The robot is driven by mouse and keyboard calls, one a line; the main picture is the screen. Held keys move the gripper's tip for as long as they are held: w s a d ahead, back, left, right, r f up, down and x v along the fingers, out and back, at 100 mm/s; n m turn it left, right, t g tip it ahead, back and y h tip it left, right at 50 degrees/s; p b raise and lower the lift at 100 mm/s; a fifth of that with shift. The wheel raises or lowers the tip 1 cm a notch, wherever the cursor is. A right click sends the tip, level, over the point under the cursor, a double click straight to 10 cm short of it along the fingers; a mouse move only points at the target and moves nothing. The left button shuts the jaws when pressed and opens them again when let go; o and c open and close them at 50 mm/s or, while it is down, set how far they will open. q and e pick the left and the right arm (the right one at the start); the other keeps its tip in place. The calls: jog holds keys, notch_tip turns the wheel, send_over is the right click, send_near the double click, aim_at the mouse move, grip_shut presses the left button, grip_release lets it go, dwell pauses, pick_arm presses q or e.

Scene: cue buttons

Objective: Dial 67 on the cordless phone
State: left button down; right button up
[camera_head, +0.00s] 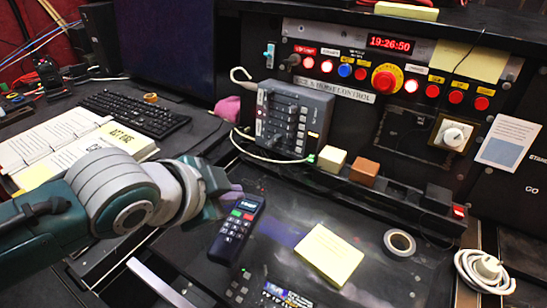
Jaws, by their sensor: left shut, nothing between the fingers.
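The cordless phone (235,231) lies on the dark desk right of my left arm, with a small screen, a green key, a red key and several pale number keys below. My left gripper (222,198) is shut and empty beside the upper left end of the phone. Its tips are partly hidden, and I cannot tell whether they touch the phone. The digits on the keys are too small to read surely. My right gripper is out of view.
A yellow note pad (330,255) and a tape roll (399,243) lie right of the phone. A grey switch box (293,120) and the control panel (390,85) stand behind. An open binder (75,145) and a keyboard (135,113) are at left.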

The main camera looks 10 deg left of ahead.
pick_arm(q)
jog(key=b, duration=0.5)
send_over(238, 234)
notch_tip(238, 234, down, 6)
jog(key=shift+r, duration=0.25)
jog(key=shift+f+b, duration=0.3)
jog(key=shift+f, duration=0.4)
dwell(0.8)
jog(key=shift+f, duration=0.4)
jog(key=shift+f+b, duration=0.25)
jog(key=shift+b, duration=0.1)
dwell(0.4)
jog(key=shift+r+p, duration=0.7)
jog(key=shift+p, duration=0.1)
